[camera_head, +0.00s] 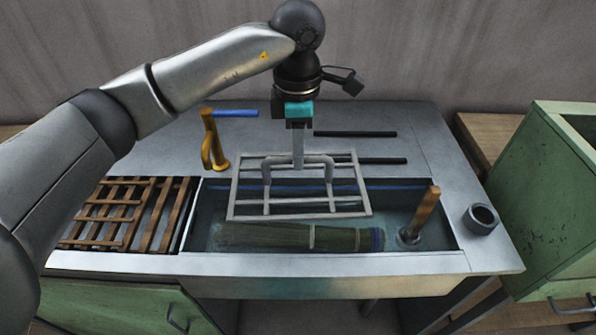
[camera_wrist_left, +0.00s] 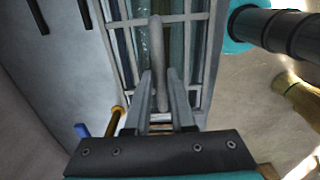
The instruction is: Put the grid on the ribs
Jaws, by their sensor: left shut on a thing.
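The grid (camera_head: 248,192) is a grey metal frame of crossed bars with a raised handle. My left gripper (camera_head: 298,158) points down and is shut on the handle, holding the grid over the trough (camera_head: 215,235). The left wrist view shows the fingers (camera_wrist_left: 160,82) on either side of the handle bar (camera_wrist_left: 158,40). The grid's near edge appears in front of the trough's interior, apart from the bundle (camera_head: 270,236) lying in the trough. I cannot clearly make out the ribs. My right gripper is not in view.
Brown wooden slats (camera_head: 108,212) lie left of the trough. A wooden-handled tool (camera_head: 424,212) stands at its right end, near a dark cup (camera_head: 481,218). Dark rods (camera_head: 355,134) and a golden-brown holder (camera_head: 211,140) are behind. A green cabinet (camera_head: 550,190) stands right.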

